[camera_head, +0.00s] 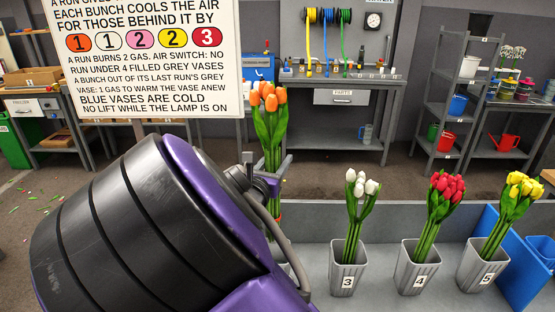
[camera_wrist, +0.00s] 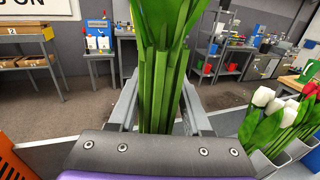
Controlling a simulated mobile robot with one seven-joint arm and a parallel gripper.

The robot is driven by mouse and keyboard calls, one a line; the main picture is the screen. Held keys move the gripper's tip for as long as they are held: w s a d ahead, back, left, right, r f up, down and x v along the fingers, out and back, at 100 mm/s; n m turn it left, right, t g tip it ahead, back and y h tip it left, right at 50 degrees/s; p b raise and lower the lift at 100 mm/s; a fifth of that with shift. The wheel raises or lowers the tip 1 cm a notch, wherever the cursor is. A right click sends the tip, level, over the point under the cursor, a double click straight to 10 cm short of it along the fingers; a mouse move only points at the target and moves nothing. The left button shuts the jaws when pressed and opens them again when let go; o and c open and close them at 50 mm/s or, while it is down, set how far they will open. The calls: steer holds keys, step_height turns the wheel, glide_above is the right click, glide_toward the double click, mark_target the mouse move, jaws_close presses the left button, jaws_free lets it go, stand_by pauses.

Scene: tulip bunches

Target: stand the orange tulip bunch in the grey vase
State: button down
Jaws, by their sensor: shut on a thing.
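The orange tulip bunch (camera_head: 269,98) is upright, with its blooms at the top and green stems (camera_wrist: 156,90) below. My gripper (camera_head: 270,172) is shut on the stems, with one finger on each side in the wrist view. The foot of the bunch is mostly hidden behind my arm in the head view. Grey vases labelled 3 (camera_head: 346,272), 4 (camera_head: 418,270) and 5 (camera_head: 484,268) hold white (camera_head: 358,185), red (camera_head: 444,190) and yellow (camera_head: 521,186) bunches. My arm covers the counter to their left, so I cannot tell whether the bunch's foot is in a vase.
A sign (camera_head: 148,60) with rules hangs at upper left. A blue bin (camera_head: 519,262) stands right of vase 5. An orange crate (camera_wrist: 14,160) is at lower left in the wrist view. The counter behind the vases has a low grey wall (camera_head: 398,220). Workbenches and shelves stand far behind.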

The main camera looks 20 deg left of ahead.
steer(key=b, duration=0.7)
glide_above(277, 226)
steer(key=w+a, duration=0.1)
steer(key=w, duration=0.3)
step_height(277, 226, down, 12)
steer(key=shift+w+f, duration=0.2)
steer(key=shift+f, duration=4.6)
jaws_free()
steer(key=s+a+p, duration=0.1)
steer(key=s, duration=1.6)
steer(key=shift+s+a, duration=0.2)
steer(key=shift+a, duration=0.05)
